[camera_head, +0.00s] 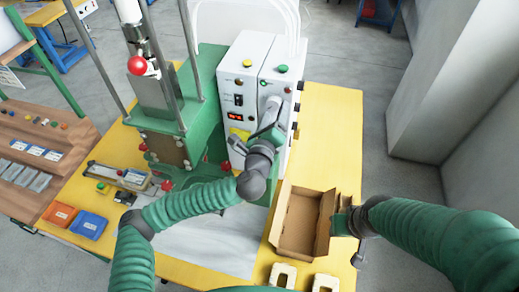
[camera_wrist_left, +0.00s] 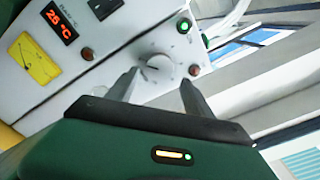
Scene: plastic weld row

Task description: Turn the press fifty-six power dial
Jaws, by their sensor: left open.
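The power dial (camera_wrist_left: 158,68) is a round pale knob on the white control box front, seen in the left wrist view. My left gripper (camera_wrist_left: 161,82) is open, its two grey fingers on either side of the dial in the picture. I cannot tell whether they touch it. In the head view my left gripper (camera_head: 264,130) is in front of the right-hand white control box (camera_head: 283,62), and the dial cannot be made out there. My right gripper (camera_head: 351,221) is by the right wall of a cardboard box, its jaws unclear.
Around the dial are a green-lit button (camera_wrist_left: 183,25), a red indicator (camera_wrist_left: 195,70) and a lit red display (camera_wrist_left: 60,22). The green press (camera_head: 165,125) stands left of the boxes. The open cardboard box (camera_head: 300,222) is at the right of the yellow table (camera_head: 335,105).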

